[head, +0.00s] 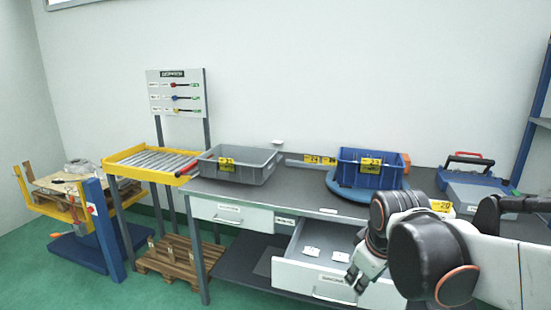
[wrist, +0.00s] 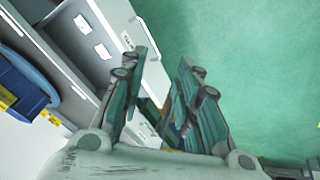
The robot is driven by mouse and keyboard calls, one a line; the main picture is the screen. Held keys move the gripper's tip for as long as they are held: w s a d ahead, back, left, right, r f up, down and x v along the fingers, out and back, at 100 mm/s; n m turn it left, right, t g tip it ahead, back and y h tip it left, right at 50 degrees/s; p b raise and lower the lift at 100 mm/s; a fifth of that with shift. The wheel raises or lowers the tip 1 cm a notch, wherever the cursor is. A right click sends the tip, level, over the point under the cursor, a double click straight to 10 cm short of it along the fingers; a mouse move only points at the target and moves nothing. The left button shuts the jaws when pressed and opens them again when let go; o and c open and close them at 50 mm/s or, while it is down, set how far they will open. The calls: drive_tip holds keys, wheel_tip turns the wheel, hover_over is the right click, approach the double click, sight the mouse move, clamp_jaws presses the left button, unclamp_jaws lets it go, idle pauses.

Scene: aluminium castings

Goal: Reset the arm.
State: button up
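My gripper (head: 353,277) hangs in front of the bench on the right of the head view, by the right end of the open drawer (head: 338,283). In the wrist view its two fingers stand apart around an empty gap, so my gripper (wrist: 166,68) is open and holds nothing. My arm reaches in from the right edge of the head view and hides part of the bench and drawer.
The open drawer holds a few flat white pieces (head: 312,251). On the bench stand a grey crate (head: 240,171), a blue bin (head: 368,175) on a blue round base, and a blue case (head: 471,178). A yellow roller stand (head: 115,160) is left. Green floor (wrist: 240,45) is clear.

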drive_tip(key=s+m+t, duration=0.2)
drive_tip(key=s+m, duration=0.5)
drive_tip(key=s, duration=0.6)
drive_tip(key=shift+s+d+r+t, duration=0.3)
